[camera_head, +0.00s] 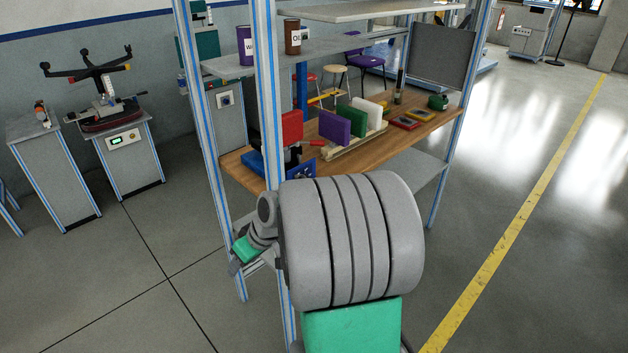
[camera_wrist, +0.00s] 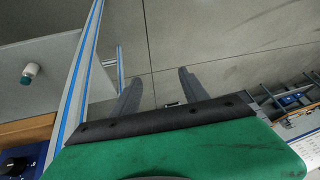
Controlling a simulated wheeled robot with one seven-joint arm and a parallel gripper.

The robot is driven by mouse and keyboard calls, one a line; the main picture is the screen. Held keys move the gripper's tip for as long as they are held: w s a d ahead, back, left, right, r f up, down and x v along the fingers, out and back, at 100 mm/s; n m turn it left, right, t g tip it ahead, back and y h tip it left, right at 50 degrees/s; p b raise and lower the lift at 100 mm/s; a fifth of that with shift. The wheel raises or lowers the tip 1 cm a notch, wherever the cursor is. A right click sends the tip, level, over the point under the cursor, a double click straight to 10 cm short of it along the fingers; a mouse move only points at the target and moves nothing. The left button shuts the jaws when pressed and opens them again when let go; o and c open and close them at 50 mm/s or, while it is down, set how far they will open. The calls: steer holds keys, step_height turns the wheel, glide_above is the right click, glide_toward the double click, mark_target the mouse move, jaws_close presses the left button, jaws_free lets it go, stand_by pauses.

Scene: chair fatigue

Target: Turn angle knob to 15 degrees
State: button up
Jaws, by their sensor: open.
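My gripper (camera_wrist: 160,76) is open and empty in the wrist view. Its two grey fingers stand apart over bare floor. A dark round knob (camera_wrist: 14,166) on a blue surface shows at the lower left of the wrist view, well to the side of the fingers. In the head view a blue device (camera_head: 300,170) with a panel sits at the near left end of the bench, partly hidden by a post. I cannot make out an angle scale, so I cannot tell the knob's setting. My arm hides much of the space before the bench.
The wooden bench (camera_head: 422,128) holds purple, green and white blocks on a rack. A frame post (camera_head: 268,100) stands close to my arm. At the left, a test stand (camera_head: 133,160) carries a chair base (camera_head: 90,66). Floor is free at the right, by the yellow line.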

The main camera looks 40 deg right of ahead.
steer(key=w+d+f+m+t+p, duration=0.1)
steer(key=d+f+t, duration=0.15)
steer(key=d, duration=0.65)
steer(key=w+d+f+t+p, duration=0.15)
steer(key=d+f, duration=0.25)
steer(key=d, duration=0.5)
steer(key=d+r+t+h, duration=0.4)
steer(key=d+r+t, duration=0.5)
steer(key=d, duration=0.4)
steer(key=shift+n, duration=0.4)
steer(key=w+p, duration=0.2)
steer(key=w, duration=0.5)
steer(key=shift+d+r, duration=0.1)
steer(key=shift+w, duration=0.6)
steer(key=shift+c, duration=0.3)
jaws_close()
